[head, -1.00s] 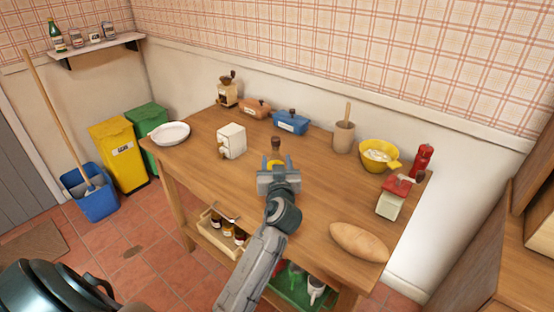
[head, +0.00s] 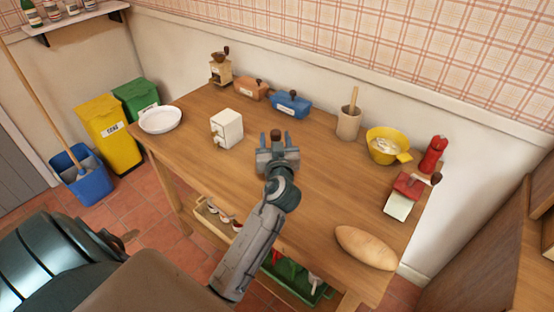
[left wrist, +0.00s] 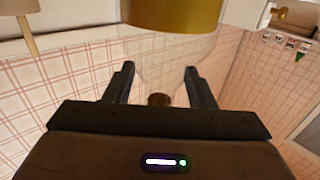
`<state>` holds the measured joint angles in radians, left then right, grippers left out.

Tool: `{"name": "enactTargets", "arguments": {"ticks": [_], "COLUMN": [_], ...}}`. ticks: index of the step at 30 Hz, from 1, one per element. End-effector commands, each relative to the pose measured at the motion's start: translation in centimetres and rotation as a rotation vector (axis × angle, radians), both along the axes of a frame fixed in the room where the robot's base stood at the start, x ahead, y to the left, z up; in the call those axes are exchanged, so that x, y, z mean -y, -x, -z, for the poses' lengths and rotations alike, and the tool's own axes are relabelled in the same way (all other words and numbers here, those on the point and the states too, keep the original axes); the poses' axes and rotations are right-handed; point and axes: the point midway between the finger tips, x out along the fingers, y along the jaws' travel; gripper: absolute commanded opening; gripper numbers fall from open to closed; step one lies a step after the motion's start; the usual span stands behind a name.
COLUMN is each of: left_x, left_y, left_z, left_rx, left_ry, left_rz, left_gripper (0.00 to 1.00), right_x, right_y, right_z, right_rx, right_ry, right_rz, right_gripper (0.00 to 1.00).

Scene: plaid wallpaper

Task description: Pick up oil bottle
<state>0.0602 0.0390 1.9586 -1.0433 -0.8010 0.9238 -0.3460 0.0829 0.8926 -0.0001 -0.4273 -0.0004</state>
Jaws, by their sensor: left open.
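The oil bottle stands on the wooden table (head: 335,205). In the head view only its brown stopper (head: 276,135) shows, since my left gripper hides the rest. In the left wrist view, which looks upside down, the bottle's yellow oil-filled body (left wrist: 173,14) is at the top edge, with clear glass below it. Its stopper (left wrist: 158,99) shows between the fingers. My left gripper (head: 277,144) is open, with one finger on each side of the bottle's upper part in the picture. I cannot tell whether either finger touches it. My right gripper is not in view.
A white drawer box (head: 228,129) and white dish (head: 160,119) are left of the gripper. Blue (head: 291,104) and orange (head: 250,89) containers stand behind. A yellow bowl (head: 385,146), red mill (head: 433,155) and bread loaf (head: 365,247) are right. The table between is clear.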

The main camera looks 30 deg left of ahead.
Motion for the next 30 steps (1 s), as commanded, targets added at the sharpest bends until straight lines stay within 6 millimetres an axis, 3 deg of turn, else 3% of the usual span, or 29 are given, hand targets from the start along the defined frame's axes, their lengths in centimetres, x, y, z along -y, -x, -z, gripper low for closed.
{"name": "enactTargets", "arguments": {"ticks": [2, 9, 22, 30], "left_x": [0.0, 0.0, 0.0, 0.0], "left_y": [0.0, 0.0, 0.0, 0.0], "left_z": [0.0, 0.0, -0.2, -2.8], "left_rx": [0.0, 0.0, 0.0, 0.006], "left_ry": [0.0, 0.0, 0.0, 0.001], "left_rz": [0.0, 0.0, 0.0, -0.001], "left_gripper": [0.46, 0.0, 0.0, 0.0], "right_x": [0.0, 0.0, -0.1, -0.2], "right_y": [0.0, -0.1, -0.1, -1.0], "right_z": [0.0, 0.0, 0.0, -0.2], "right_rx": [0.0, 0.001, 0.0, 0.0], "right_ry": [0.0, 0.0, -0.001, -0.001], "right_rz": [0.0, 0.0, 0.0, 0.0], "right_gripper": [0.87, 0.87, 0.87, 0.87]}}
